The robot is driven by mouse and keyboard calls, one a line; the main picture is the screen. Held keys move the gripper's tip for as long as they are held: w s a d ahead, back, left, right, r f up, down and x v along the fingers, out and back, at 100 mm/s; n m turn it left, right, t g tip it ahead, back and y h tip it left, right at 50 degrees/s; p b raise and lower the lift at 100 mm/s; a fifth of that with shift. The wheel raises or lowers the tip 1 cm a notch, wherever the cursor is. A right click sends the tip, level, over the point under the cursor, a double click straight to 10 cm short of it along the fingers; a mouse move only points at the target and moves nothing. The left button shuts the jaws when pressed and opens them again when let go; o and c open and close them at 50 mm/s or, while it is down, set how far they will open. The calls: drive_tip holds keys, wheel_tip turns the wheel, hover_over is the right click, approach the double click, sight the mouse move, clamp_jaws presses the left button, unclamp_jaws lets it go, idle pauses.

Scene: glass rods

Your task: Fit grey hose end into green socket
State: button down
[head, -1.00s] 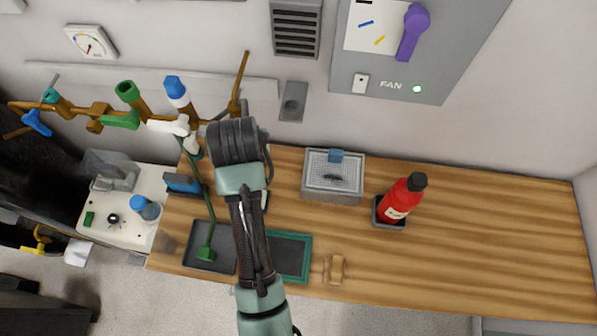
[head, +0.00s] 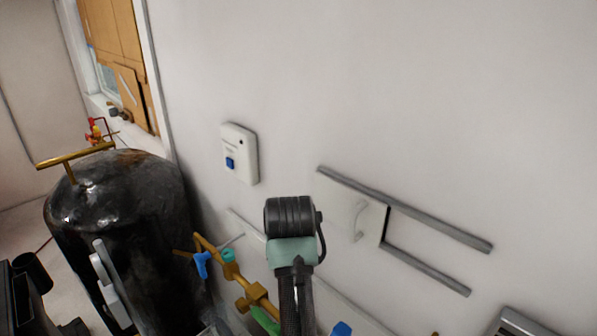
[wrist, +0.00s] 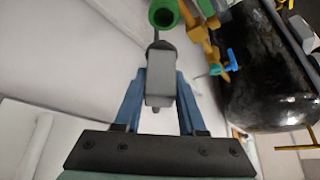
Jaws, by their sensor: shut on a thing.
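In the wrist view my gripper (wrist: 160,76) has its two blue fingers shut on the grey hose end (wrist: 160,92), a grey block-like piece with a thin dark neck at its far end. The green socket (wrist: 163,13) is a round, open-mouthed green ring at the top of the wrist view, just beyond the neck. The neck's tip appears close to the socket's lower rim; I cannot tell whether they touch. In the head view my dark wrist and arm show, but the fingers and hose end are hidden. A green part (head: 265,318) shows beside my arm, at the bottom edge.
A brass pipe (head: 258,296) with a blue valve handle (head: 202,264) and teal fitting (head: 228,256) runs left of my arm. A large black tank (head: 125,225) stands at the left. A wall panel (head: 355,225) with grey rails is to the right.

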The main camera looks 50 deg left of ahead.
drive_tip(key=shift+s+d+f+b, duration=0.25)
drive_tip(key=shift+d+f+b, duration=0.15)
drive_tip(key=shift+b, duration=0.1)
wheel_tip(320, 180, down, 4)
drive_tip(key=b, duration=0.3)
drive_tip(key=shift+w+a, duration=0.1)
drive_tip(key=shift+a, duration=0.05)
drive_tip(key=shift+f+b, duration=0.35)
drive_tip(key=shift+b, duration=0.25)
drive_tip(key=shift+p, duration=0.7)
drive_tip(key=shift+f+b, duration=0.3)
drive_tip(key=shift+f, duration=0.25)
idle(0.4)
drive_tip(key=c, duration=0.8)
unclamp_jaws()
drive_tip(key=shift+o, duration=0.2)
